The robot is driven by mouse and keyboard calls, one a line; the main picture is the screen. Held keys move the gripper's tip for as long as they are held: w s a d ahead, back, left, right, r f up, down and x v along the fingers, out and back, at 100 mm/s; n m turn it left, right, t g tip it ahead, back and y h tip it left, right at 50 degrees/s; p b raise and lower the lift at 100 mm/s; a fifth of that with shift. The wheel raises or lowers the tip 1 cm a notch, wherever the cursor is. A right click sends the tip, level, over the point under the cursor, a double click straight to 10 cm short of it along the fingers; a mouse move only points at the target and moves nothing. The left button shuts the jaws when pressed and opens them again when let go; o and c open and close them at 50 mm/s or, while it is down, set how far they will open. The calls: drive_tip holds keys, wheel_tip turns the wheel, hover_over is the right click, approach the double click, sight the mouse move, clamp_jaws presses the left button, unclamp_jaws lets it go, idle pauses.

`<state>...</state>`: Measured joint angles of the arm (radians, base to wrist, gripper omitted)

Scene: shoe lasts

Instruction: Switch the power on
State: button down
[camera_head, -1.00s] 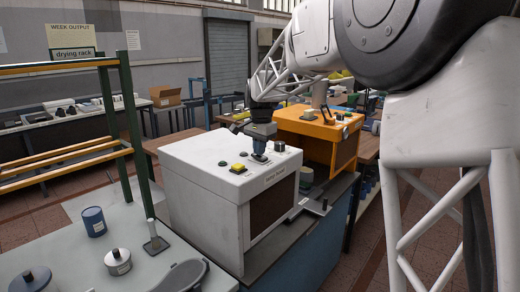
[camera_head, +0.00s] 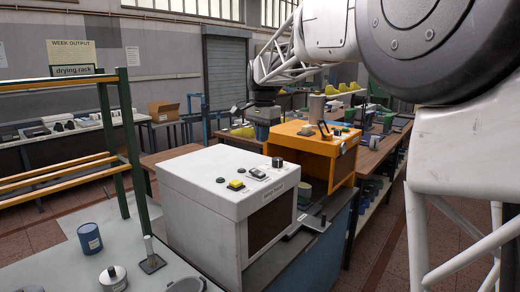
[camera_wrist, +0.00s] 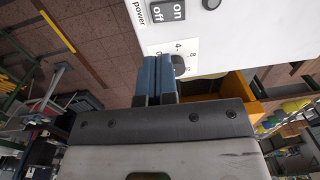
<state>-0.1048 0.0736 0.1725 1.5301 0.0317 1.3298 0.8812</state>
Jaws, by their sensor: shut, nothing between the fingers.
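The white machine (camera_head: 205,200) stands on the bench with a green button (camera_head: 220,180), a yellow button (camera_head: 236,185), a power switch (camera_head: 257,173) and a dark knob (camera_head: 277,162) on top. In the wrist view the switch (camera_wrist: 167,12) shows "off" and "on" halves beside a "power" label; I cannot tell which half is pressed. The dial knob (camera_wrist: 180,64) is partly hidden by my fingers. My gripper (camera_head: 262,131) is shut and empty, above and behind the white machine's top, apart from the switch. Its blue fingers (camera_wrist: 155,75) are together.
An orange machine (camera_head: 318,150) stands just behind the white one, close to my gripper. A green-and-yellow rack (camera_head: 118,120) rises at the left. A blue can (camera_head: 89,238) and a lever on a plate (camera_head: 151,262) stand on the front table. The air above the white machine is clear.

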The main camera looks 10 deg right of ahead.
drive_tip(key=shift+s+d+r, duration=0.15)
drive_tip(key=shift+r, duration=0.7)
drive_tip(key=shift+s+d+r, duration=0.1)
drive_tip(key=shift+r, duration=0.75)
drive_tip(key=s+d+f+n+t, duration=0.1)
drive_tip(key=s+d+f+n, duration=0.15)
drive_tip(key=s, duration=0.95)
drive_tip(key=s+d+f+n, duration=0.2)
drive_tip(key=s+d+f, duration=0.15)
drive_tip(key=s, duration=0.95)
drive_tip(key=s+d+f+n, duration=0.1)
drive_tip(key=s+f+n, duration=0.1)
drive_tip(key=s+f, duration=0.5)
drive_tip(key=s+d+f+n+t, duration=0.1)
drive_tip(key=s+f+n, duration=0.1)
drive_tip(key=s+f, duration=0.6)
drive_tip(key=s, duration=0.7)
drive_tip(key=shift+s+d+f+h, duration=0.25)
drive_tip(key=shift+s+d+h, duration=0.05)
drive_tip(key=shift+s, duration=0.05)
